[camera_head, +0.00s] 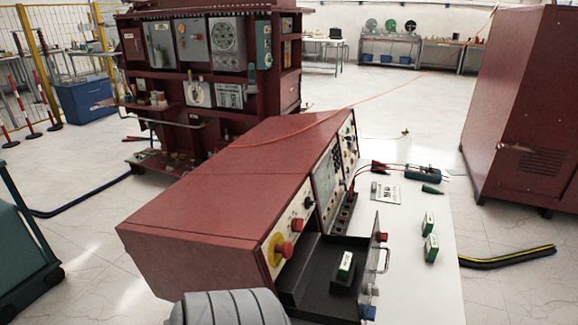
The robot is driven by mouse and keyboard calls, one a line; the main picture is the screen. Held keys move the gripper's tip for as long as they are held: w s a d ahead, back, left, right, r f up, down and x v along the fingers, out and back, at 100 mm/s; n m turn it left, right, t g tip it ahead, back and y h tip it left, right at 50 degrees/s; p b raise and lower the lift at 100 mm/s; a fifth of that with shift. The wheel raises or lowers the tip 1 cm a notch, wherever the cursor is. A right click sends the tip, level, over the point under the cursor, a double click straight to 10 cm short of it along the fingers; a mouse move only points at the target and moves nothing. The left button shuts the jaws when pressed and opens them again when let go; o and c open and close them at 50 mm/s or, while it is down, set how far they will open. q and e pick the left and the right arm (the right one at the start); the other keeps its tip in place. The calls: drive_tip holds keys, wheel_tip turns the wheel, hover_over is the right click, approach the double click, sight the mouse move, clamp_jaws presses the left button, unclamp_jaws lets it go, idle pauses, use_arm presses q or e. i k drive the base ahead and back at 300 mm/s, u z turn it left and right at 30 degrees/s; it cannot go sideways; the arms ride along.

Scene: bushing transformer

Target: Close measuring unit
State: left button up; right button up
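A long dark red console (235,185), which looks like the measuring unit, lies on a white table. Its front panels carry a yellow-ringed red button (284,249), knobs, a grey screen (327,180) and a row of sockets with red leads. At its near end a black compartment (318,268) stands open. A small green-and-white block (345,265) sits in it on a dark base. An upright flap (372,262) with a metal handle (384,262) borders the compartment on the right. Neither of my grippers can be made out.
Two green-and-white blocks (430,248) lie on the white table (425,290), with a meter (422,172) and a label card (385,193) farther back. A grey ribbed part covers the bottom edge. A red cabinet (525,115) stands right; a cable (508,258) lies on the floor.

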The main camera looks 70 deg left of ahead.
sight(308, 288)
drive_tip(key=u, duration=3.2)
drive_tip(key=k, duration=0.35)
drive_tip(key=z, duration=1)
